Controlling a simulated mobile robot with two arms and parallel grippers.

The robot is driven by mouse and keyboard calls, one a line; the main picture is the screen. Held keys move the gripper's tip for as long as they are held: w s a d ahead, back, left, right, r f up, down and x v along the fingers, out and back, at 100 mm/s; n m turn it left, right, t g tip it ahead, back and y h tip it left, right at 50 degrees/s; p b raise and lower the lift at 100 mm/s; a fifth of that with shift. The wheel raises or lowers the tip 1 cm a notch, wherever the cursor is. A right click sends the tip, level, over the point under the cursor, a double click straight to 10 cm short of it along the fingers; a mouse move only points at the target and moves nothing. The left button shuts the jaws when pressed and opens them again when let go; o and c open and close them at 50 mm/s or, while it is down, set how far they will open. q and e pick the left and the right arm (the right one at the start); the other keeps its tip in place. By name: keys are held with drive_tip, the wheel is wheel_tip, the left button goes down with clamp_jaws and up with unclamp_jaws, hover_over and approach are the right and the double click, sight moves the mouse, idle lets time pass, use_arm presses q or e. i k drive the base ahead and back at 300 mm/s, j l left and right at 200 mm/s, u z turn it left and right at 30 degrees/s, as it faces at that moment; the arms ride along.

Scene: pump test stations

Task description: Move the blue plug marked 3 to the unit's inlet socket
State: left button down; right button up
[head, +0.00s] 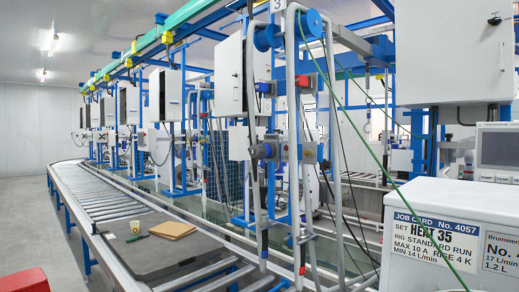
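No blue plug with a readable 3 shows. A small blue fitting (265,87) and a red fitting (304,82) sit on the station frame in the middle; I cannot tell whether the blue one is a plug. A sign with a 3 (278,5) hangs at the top of that station. Neither of my grippers is in view.
A roller conveyor (100,205) runs along the left. A dark board (150,250) on it carries a cup (134,227) and a tan pad (174,230). Hoses hang from blue reels (312,23). A green cable (345,115) slants toward the unit. A red object (24,282) is lower left.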

sight(262, 151)
drive_tip(key=i+j+z, duration=0.15)
drive_tip(key=z, duration=0.55)
drive_tip(key=i+j+z, duration=0.25)
drive_tip(key=j, duration=0.25)
drive_tip(key=j+z, duration=0.25)
drive_tip(key=j, duration=0.25)
drive_tip(key=i+j+z, duration=0.1)
drive_tip(key=j+z, duration=0.15)
drive_tip(key=j, duration=0.3)
drive_tip(key=i+j+z, duration=0.1)
drive_tip(key=j, duration=1.55)
drive_tip(key=i+j+z, duration=0.1)
drive_tip(key=j, duration=1.5)
